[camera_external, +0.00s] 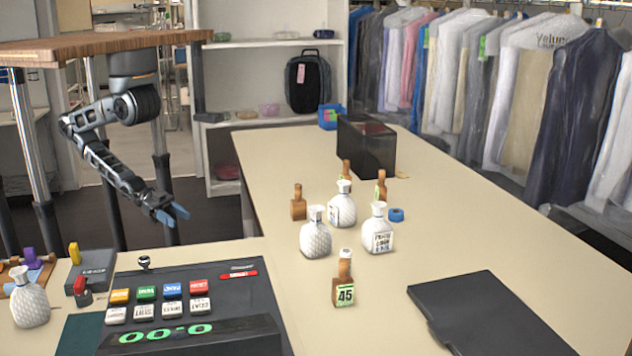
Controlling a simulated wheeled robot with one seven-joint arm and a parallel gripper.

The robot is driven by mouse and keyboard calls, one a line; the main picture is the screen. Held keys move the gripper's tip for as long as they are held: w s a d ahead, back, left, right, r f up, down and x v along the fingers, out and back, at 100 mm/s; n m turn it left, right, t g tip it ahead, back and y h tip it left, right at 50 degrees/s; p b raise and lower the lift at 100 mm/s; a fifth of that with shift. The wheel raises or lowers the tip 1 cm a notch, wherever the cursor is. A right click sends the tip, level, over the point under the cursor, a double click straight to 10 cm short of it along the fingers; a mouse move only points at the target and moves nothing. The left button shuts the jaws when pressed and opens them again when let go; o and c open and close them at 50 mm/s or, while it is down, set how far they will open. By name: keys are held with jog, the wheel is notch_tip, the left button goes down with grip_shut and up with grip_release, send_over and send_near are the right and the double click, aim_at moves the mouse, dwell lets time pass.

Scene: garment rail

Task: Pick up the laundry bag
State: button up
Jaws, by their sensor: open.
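Several small white sack-shaped things with narrow necks are in view, and I cannot tell which one is the laundry bag. A quilted one (316,240) stands upright on the long table, with a second (342,212) behind it and a third with dark print (378,237) to its right. My gripper (174,214) is open and empty, with blue fingertips. It hangs to the left of the table group, apart from all of them.
A black register with coloured keys (165,290) fills the near left. Brown tagged bottles, one marked 45 (344,283), stand around the white group. A dark box (366,147) stands at the back, a black flat panel (490,315) at the right front. The table's right middle is mostly clear.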

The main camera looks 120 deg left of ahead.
jog(key=n+t+y, duration=0.2)
jog(key=t+y, duration=0.1)
jog(key=t, duration=0.1)
send_near(316, 227)
notch_tip(316, 227, up, 4)
jog(key=s, duration=0.3)
jog(key=shift+g+y, duration=0.4)
jog(key=shift+g, duration=0.2)
jog(key=shift+p+x, duration=0.4)
jog(key=shift+x, duration=5.9)
jog(key=shift+f, duration=0.1)
jog(key=shift+c, duration=0.2)
grip_shut()
